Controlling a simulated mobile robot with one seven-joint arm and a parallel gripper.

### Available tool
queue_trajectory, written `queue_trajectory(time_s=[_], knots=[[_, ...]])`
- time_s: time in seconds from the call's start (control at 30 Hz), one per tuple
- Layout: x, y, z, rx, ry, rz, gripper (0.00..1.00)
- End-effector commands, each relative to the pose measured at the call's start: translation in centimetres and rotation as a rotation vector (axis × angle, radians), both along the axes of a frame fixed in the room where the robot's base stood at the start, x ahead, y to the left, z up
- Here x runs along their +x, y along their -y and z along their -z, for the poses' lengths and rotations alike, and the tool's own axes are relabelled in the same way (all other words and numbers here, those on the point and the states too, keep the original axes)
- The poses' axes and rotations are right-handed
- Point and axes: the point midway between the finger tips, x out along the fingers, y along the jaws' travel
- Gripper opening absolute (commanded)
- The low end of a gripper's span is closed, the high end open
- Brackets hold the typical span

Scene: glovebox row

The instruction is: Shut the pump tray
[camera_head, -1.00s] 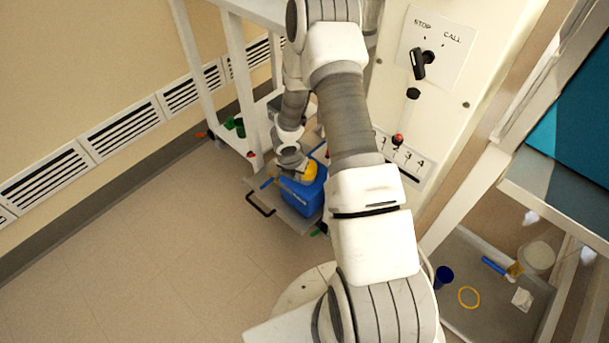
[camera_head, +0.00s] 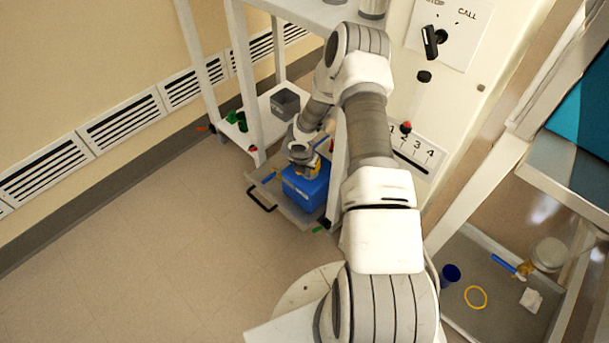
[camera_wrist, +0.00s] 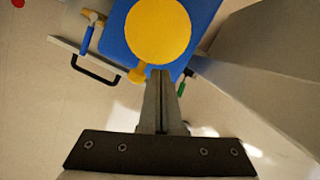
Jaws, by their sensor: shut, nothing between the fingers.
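The pump tray (camera_head: 280,209) is a grey tray with a black bar handle (camera_head: 262,197), standing out from the low white shelf unit. It carries a blue box with a round yellow cap (camera_head: 306,187). The wrist view shows the handle (camera_wrist: 92,70) at the tray's left edge, beside the blue box (camera_wrist: 116,42) and its large yellow cap (camera_wrist: 158,30). My gripper (camera_wrist: 160,74) is shut and empty, its fingertips just below the cap in that view. I cannot tell whether they touch the box. In the head view, my wrist hides part of the cap and box.
A grey bin (camera_head: 286,103) and green cups (camera_head: 241,124) stand on the lower shelf at the left. A white control panel (camera_head: 455,60) with a black lever rises behind my arm. A second tray (camera_head: 500,307) with loose items is at right. Floor at left is clear.

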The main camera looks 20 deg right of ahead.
Motion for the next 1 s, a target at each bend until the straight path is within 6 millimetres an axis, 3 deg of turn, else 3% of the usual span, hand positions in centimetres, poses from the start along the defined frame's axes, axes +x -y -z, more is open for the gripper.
queue_trajectory(time_s=[0.37, 0.7, 1.0], knots=[[0.1, 0.2, -0.1, -0.001, -0.001, 0.001, 0.0], [1.3, 3.4, -0.2, -0.002, 0.0, 0.002, 0.0], [1.4, 3.3, 0.0, -0.001, -0.001, 0.0, 0.0]])
